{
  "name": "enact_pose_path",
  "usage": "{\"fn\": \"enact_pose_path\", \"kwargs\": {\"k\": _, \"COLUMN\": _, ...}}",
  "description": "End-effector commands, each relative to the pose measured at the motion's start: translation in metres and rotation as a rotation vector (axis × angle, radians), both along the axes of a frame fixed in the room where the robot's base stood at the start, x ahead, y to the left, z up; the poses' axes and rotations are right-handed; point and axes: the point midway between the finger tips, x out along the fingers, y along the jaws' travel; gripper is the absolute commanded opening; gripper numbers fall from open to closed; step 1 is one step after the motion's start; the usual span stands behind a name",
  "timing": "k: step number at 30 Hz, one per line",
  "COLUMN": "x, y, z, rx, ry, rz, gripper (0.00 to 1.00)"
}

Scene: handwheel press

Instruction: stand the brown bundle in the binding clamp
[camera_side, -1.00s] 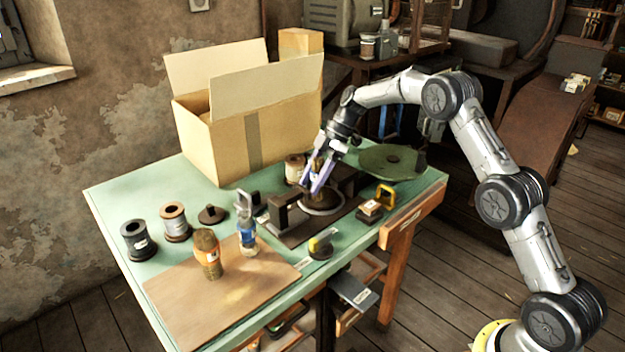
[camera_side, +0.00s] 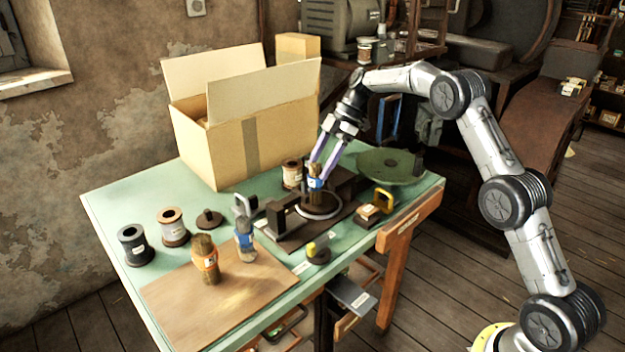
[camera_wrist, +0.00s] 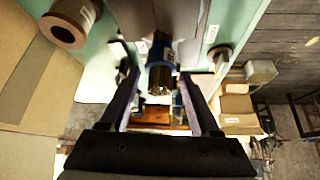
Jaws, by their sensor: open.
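A brown bundle (camera_side: 315,186) with a blue band and white label stands upright within the ring of the dark binding clamp (camera_side: 321,212), at the right of the green table. Its foot is partly hidden, so I cannot tell how it is seated. My gripper (camera_side: 318,178) is open above it, with the fingers close around its upper part. In the wrist view the bundle's brown end (camera_wrist: 160,82) and blue band show between the spread fingers, with gaps on both sides.
An orange-banded bundle (camera_side: 206,258) and a blue-banded bundle (camera_side: 245,240) stand on or beside the brown board (camera_side: 225,300). Spools (camera_side: 136,246) stand at left. A cardboard box (camera_side: 240,140) rises behind. A yellow-handled tool (camera_side: 372,209) lies right of the clamp.

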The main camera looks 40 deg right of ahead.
Motion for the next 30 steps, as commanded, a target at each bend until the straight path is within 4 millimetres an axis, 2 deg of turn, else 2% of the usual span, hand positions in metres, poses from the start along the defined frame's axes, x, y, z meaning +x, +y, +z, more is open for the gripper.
{"fn": "enact_pose_path", "kwargs": {"k": 3, "x": -0.002, "y": -0.014, "z": 0.021, "rx": -0.002, "ry": -0.004, "rz": -0.001, "gripper": 0.63}}
{"fn": "enact_pose_path", "kwargs": {"k": 9, "x": -0.005, "y": -0.028, "z": 0.044, "rx": -0.001, "ry": -0.001, "rz": -0.001, "gripper": 0.63}}
{"fn": "enact_pose_path", "kwargs": {"k": 17, "x": -0.007, "y": -0.033, "z": 0.053, "rx": -0.001, "ry": 0.001, "rz": 0.001, "gripper": 0.63}}
{"fn": "enact_pose_path", "kwargs": {"k": 21, "x": -0.013, "y": -0.027, "z": 0.063, "rx": -0.014, "ry": 0.012, "rz": -0.029, "gripper": 0.63}}
{"fn": "enact_pose_path", "kwargs": {"k": 23, "x": -0.021, "y": -0.021, "z": 0.074, "rx": -0.029, "ry": 0.029, "rz": -0.065, "gripper": 0.63}}
{"fn": "enact_pose_path", "kwargs": {"k": 26, "x": -0.043, "y": -0.005, "z": 0.097, "rx": -0.067, "ry": 0.066, "rz": -0.166, "gripper": 0.63}}
{"fn": "enact_pose_path", "kwargs": {"k": 30, "x": -0.087, "y": 0.019, "z": 0.128, "rx": -0.123, "ry": 0.120, "rz": -0.344, "gripper": 0.63}}
